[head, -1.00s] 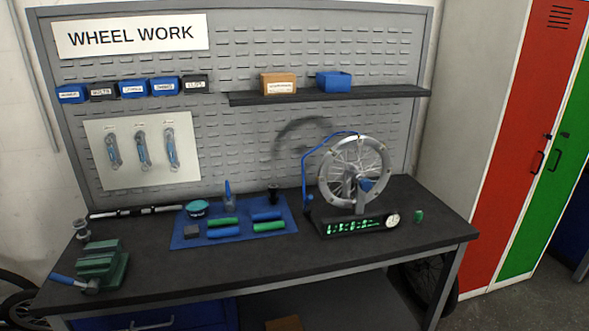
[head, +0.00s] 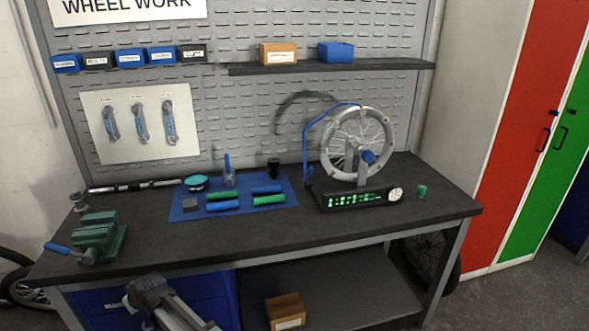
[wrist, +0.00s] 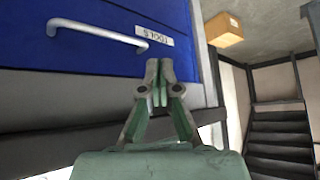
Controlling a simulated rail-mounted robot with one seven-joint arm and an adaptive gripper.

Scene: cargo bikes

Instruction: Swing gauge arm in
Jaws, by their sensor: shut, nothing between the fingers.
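The gauge arm (head: 305,140) is a thin blue curved rod on the wheel truing stand. It rises at the left of the wheel (head: 326,160) and bends over toward its top rim. The stand's dark base (head: 354,200) has a lit green display and a round dial. My gripper (head: 130,301) is low in front of the bench at the left, far from the gauge arm. In the wrist view my gripper (wrist: 158,68) has its fingers together and empty, in front of a blue drawer (wrist: 105,22). The gauge arm is not in the wrist view.
A green vise (head: 98,236) stands at the bench's left end. A blue mat (head: 187,212) holds grips and small items left of the stand. The bench front (head: 300,237) is clear. A cardboard box (head: 286,311) sits on the lower shelf.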

